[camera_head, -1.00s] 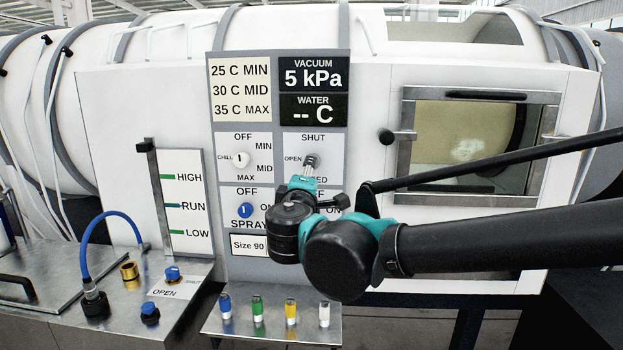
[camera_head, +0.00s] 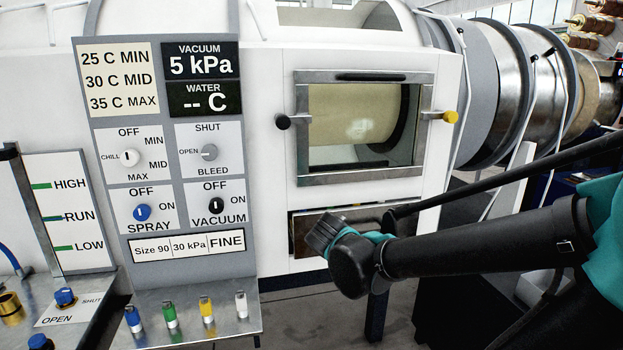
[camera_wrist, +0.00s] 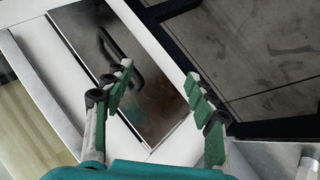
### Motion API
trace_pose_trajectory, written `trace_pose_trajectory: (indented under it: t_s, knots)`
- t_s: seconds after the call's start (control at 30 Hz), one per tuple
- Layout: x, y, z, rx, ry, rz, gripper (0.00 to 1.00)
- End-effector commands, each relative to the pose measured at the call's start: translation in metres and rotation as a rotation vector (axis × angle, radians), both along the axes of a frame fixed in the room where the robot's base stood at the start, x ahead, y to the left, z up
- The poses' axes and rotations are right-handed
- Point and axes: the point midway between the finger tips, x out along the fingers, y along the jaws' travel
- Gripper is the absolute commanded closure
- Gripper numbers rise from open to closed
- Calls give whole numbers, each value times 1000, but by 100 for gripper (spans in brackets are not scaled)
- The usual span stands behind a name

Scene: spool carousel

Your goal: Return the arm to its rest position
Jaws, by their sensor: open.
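My gripper (camera_wrist: 158,85) is open and empty in the wrist view, its two green-padded fingers spread apart. Beyond it there is a dark metal panel with a handle (camera_wrist: 118,65) on the white housing. In the head view my gripper (camera_head: 322,232) is folded low in front of the machine, left of my dark arm and below the window. Its fingertips are hard to make out there. It stands apart from the control panel (camera_head: 168,262) and touches none of the knobs.
A framed window (camera_head: 318,178) is set in the white housing. A shelf with several coloured vials (camera_head: 170,314) juts out at the lower left, near a blue valve knob (camera_head: 64,297). Dark floor lies below. Metal cylinders (camera_head: 490,90) stand at the right.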

Motion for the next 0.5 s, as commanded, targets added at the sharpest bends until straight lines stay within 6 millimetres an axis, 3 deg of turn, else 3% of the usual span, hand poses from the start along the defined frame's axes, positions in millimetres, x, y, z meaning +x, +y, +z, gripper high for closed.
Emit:
trace_pose_trajectory:
  t_s: [0.03, 0.2, 0.33, 0.5]
  knots:
    - [-9, -21, -16, 43, 37, -57, 44]
    - [-46, -62, -64, 213, 147, -214, 44]
    - [-77, -82, -95, 354, 213, -327, 44]
    - [-109, -91, -121, 524, 264, -438, 44]
